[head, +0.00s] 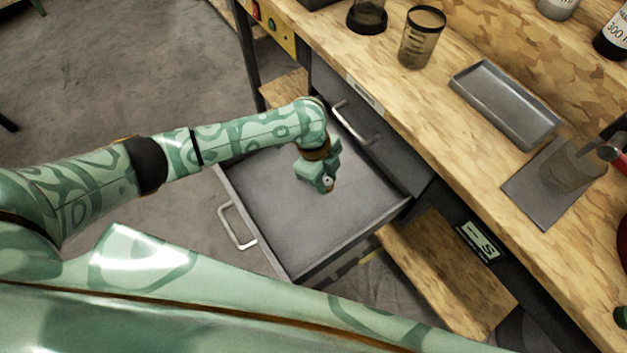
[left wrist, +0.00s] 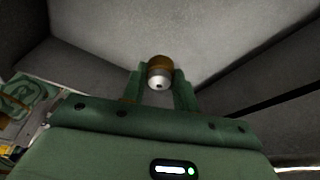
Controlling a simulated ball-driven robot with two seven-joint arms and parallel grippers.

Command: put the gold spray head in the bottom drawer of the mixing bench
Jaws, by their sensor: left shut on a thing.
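The bottom drawer (head: 285,222) of the mixing bench (head: 400,110) is pulled open, and its grey floor looks empty. My left gripper (head: 326,184) is over the drawer, pointing down, inside its outline. In the left wrist view the left gripper (left wrist: 158,88) is shut on the gold spray head (left wrist: 159,63), which shows a gold-brown top and a silver end. In the head view only a small bit of the spray head (head: 328,182) shows at the fingertips. I cannot tell how high it is above the drawer floor. My right gripper is not in view.
An upper drawer with a handle (head: 355,122) is closed above the open one. The bench top carries a grey tray (head: 504,102), a dark mat (head: 552,182) with a translucent container, a beaker (head: 421,38) and bottles. A wooden lower shelf (head: 450,275) lies right of the drawer.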

